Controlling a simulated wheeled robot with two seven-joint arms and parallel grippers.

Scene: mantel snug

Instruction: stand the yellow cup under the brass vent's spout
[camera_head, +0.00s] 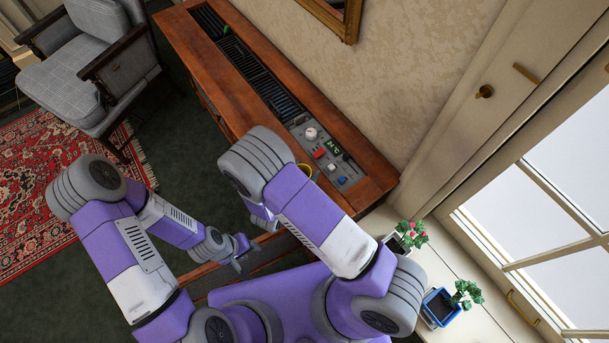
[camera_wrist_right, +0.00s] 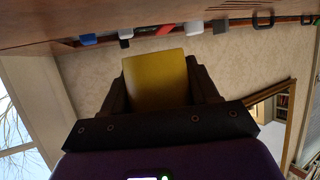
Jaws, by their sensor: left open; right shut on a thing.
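The yellow cup (camera_wrist_right: 155,82) sits between the dark fingers of my right gripper (camera_wrist_right: 158,66), which is shut on it, in the right wrist view. In the head view only a thin yellow piece of the cup (camera_head: 304,168) shows past my right arm, by the front of the wooden cabinet; the right fingers are hidden there. My left gripper (camera_head: 242,254) is open and empty, low in front of the cabinet. I cannot make out a brass vent or spout in either view.
A potted plant (camera_head: 407,238) and a blue-potted plant (camera_head: 440,308) stand on the windowsill. An armchair (camera_head: 88,65) and rug (camera_head: 40,185) are at left.

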